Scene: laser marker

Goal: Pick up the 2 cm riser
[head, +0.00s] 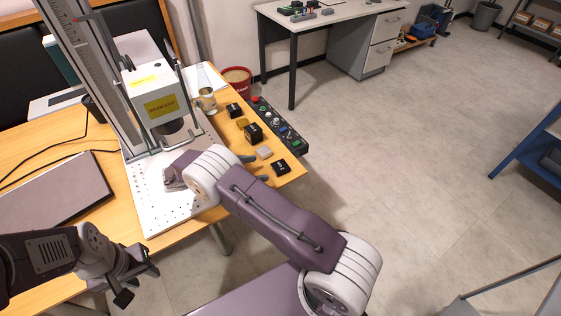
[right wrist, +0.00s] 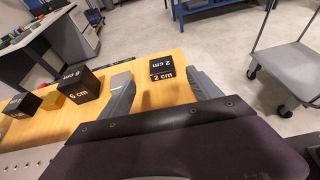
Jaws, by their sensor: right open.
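The 2 cm riser (head: 281,166) is a low black block with white lettering near the front right corner of the wooden table. In the right wrist view the riser (right wrist: 162,69) sits flat on the wood, beyond and between the spread fingers, touching neither. My right gripper (head: 257,168) is open and empty, just left of the riser in the head view; it also shows in the right wrist view (right wrist: 163,88). My left gripper (head: 139,283) is open and empty, off the table's front edge at lower left.
The taller 6 cm riser (head: 254,132), a small grey block (head: 264,152), a brass block (head: 242,123) and another black block (head: 234,110) stand close by. A control panel (head: 280,126) runs along the right edge. The laser marker (head: 155,98) stands behind my right arm.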

